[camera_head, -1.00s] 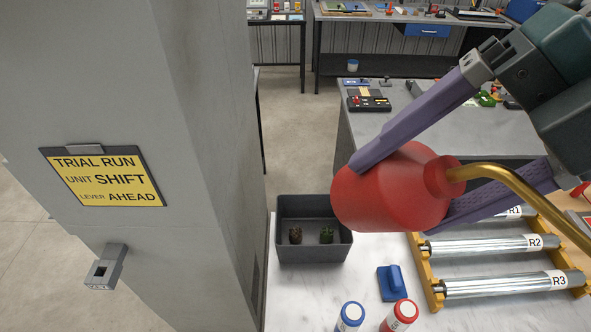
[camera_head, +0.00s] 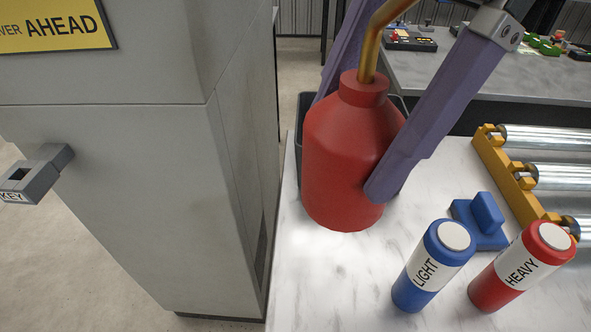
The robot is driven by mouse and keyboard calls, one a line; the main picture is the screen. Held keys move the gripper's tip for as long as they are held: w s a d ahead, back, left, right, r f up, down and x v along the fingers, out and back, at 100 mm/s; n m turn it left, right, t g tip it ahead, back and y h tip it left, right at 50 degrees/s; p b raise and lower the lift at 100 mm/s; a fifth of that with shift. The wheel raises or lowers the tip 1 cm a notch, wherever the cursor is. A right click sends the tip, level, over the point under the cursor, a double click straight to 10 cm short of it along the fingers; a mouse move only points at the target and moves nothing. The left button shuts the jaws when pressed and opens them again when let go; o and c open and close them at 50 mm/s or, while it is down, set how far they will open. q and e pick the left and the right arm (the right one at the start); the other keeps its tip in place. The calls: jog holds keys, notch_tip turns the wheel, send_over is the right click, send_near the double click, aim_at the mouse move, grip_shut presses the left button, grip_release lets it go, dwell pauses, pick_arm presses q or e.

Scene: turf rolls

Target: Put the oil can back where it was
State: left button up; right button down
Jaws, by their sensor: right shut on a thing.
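The red oil can (camera_head: 345,165) with its brass spout stands nearly upright at the left part of the white marble worktop (camera_head: 335,285). My right gripper (camera_head: 350,165) is shut on the oil can, with one purple finger on each side of its body. The far finger is partly hidden behind the can. I cannot tell whether the can's base touches the worktop or hangs just above it. My left gripper is not in view.
A dark bin (camera_head: 305,105) is mostly hidden behind the can. A blue LIGHT bottle (camera_head: 432,265), a red HEAVY bottle (camera_head: 520,266) and a blue block (camera_head: 481,221) stand right of it. Rollers (camera_head: 555,178) lie at the right. A grey pillar (camera_head: 130,190) rises at left.

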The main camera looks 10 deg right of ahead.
jog(key=shift+f+b, duration=0.75)
jog(key=shift+f, duration=9.35)
jog(key=shift+f, duration=0.15)
grip_release()
